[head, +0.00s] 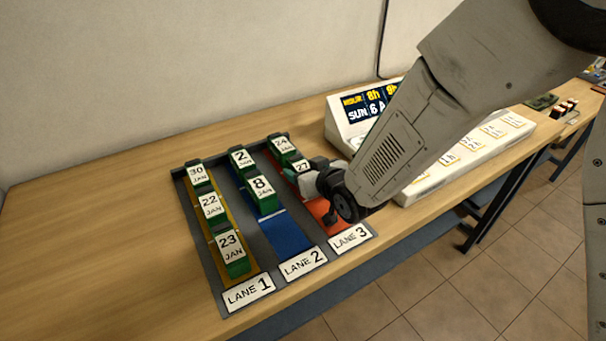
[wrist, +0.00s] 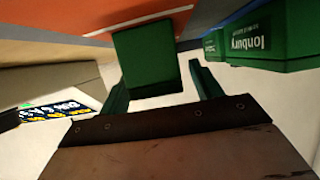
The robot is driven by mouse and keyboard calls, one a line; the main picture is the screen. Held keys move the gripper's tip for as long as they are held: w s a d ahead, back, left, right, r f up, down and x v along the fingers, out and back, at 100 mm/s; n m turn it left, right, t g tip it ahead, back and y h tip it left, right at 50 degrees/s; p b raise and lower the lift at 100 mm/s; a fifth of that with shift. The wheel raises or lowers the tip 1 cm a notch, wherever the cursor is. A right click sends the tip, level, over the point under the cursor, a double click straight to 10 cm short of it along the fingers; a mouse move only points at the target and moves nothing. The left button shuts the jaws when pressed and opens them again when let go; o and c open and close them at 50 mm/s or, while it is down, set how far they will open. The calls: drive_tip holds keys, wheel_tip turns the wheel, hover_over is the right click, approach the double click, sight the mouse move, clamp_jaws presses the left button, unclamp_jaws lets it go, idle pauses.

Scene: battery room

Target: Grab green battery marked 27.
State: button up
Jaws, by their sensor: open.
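The green battery marked 27 (head: 301,166) lies in lane 3, just in front of the battery marked 24 (head: 282,145). Its white label shows in the head view, but my gripper hides its lower part. My gripper (head: 311,180) is right at its near side, over the red lane strip (head: 318,211). In the wrist view a plain green block (wrist: 146,58), apparently this battery, stands between and slightly beyond the open fingertips (wrist: 158,75). I cannot tell whether either finger touches it.
Lane 2 holds batteries 2 (head: 241,158) and 8 (head: 262,190). Lane 1 holds 30 (head: 197,174), 22 (head: 211,205) and 23 (head: 231,247). A white console with a display (head: 362,105) stands right of the rack. The table's left part (head: 100,240) is clear.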

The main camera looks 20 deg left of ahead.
drive_tip(key=shift+r, duration=0.1)
clamp_jaws()
